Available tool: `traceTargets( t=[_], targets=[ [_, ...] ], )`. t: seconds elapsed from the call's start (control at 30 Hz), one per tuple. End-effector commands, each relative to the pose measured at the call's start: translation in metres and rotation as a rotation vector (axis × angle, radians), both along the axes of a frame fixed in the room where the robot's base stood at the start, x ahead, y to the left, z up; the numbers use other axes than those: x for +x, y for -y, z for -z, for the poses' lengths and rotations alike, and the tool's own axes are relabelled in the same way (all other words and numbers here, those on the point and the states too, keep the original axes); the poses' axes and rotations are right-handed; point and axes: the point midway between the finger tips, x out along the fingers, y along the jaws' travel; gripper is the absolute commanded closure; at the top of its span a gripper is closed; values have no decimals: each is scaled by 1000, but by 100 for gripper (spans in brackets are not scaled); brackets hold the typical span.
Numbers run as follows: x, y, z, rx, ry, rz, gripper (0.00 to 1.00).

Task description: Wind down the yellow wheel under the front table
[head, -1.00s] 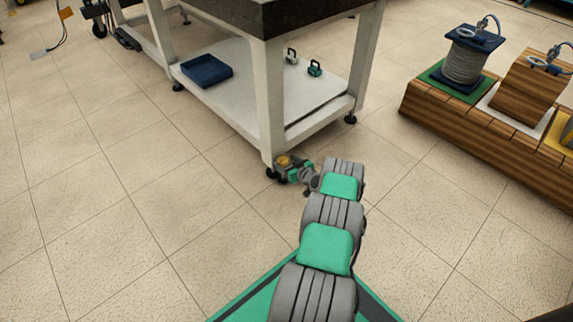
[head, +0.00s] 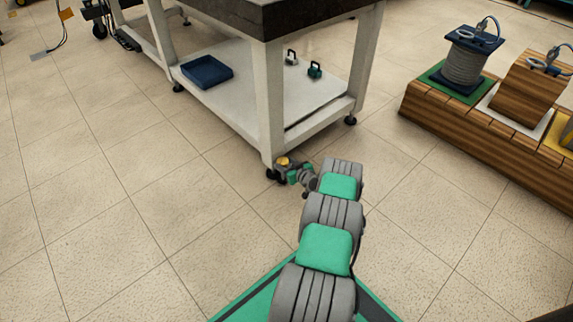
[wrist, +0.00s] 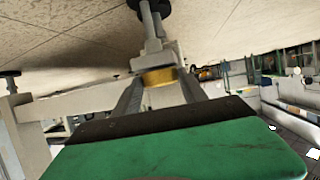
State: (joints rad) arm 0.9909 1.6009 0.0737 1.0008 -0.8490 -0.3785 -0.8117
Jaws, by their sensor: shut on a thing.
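The front table (head: 268,105) is white with a dark top and a lower shelf. The yellow wheel (wrist: 159,77) sits on the stem of its near leg in the wrist view, between my two fingers. In the head view the yellow wheel (head: 283,161) shows as a small yellow patch at the foot of that leg. My gripper (head: 286,168) is at the leg's base, low over the floor. In the wrist view my gripper (wrist: 160,90) is shut on the yellow wheel, one finger on each side. The dark foot (wrist: 149,8) shows beyond the wheel.
A blue tray (head: 206,71) and two small shackle-like items (head: 314,69) lie on the table's lower shelf. A wooden bench (head: 480,125) with coils stands at the right.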

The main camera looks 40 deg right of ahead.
Motion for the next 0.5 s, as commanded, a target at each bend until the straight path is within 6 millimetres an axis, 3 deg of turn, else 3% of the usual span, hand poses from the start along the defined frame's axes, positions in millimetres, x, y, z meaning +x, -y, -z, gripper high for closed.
traceTargets(
  t=[0.5],
  targets=[
    [4, -12, -1, -3, 1, 310, 91]
  ],
)
